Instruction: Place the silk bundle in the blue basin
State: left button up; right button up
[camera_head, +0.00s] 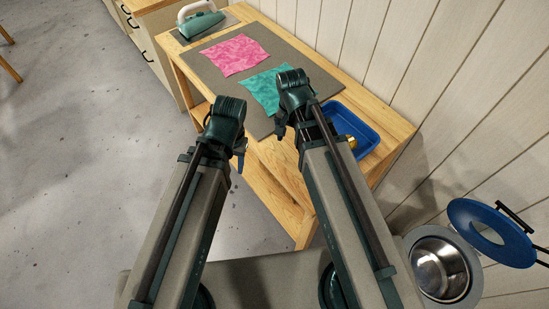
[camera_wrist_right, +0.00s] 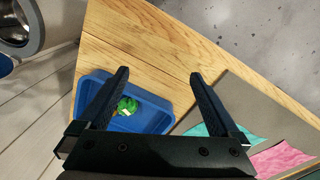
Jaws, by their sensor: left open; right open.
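The blue basin (camera_head: 365,132) stands on the wooden table, partly hidden behind my right arm. It also shows in the right wrist view (camera_wrist_right: 150,122). A small green bundle (camera_wrist_right: 127,105) lies inside the basin in the right wrist view, partly covered by a finger. In the head view only a small yellowish bit (camera_head: 351,142) shows in the basin. My right gripper (camera_wrist_right: 158,76) is open and empty above the table beside the basin. My left gripper (camera_head: 241,158) is open near the table's front edge; its jaws are mostly hidden.
A grey mat (camera_head: 205,62) on the table carries a pink cloth (camera_head: 235,54) and a teal cloth (camera_head: 262,92). An iron (camera_head: 200,20) stands at the far end. A metal pot (camera_head: 440,270) with a blue lid (camera_head: 470,215) is at lower right. A plank wall borders the table.

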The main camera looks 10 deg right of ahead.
jog(key=s+a+n, duration=0.6)
jog(key=n, duration=0.5)
jog(key=shift+s+a, duration=0.35)
jog(key=shift+f+b, duration=0.9)
jog(key=shift+b, duration=0.05)
